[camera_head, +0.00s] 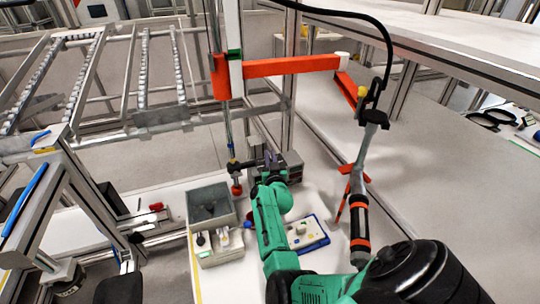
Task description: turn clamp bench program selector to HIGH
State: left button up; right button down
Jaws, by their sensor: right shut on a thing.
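My right arm is green and comes in from the bottom right. Its gripper (268,163) is at a dark grey box-like unit (292,160) on the bench, below the orange post. The gripper is shut on a small part there, which appears to be the program selector. The fingers and wrist hide that part, so its pointer and the HIGH mark cannot be read. My left gripper is not in view.
A grey bin (210,204) and a smaller tray with small parts (219,246) stand left of my arm. A white and blue panel (312,236) lies to its right. A hanging tool (358,190) with orange bands is close on the right. An orange beam (290,66) spans above.

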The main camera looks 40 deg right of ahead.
jog(key=shift+f, duration=0.1)
jog(key=c, duration=0.9)
grip_release()
jog(key=p+v, duration=0.5)
jog(key=v, duration=0.2)
jog(key=shift+s, duration=0.2)
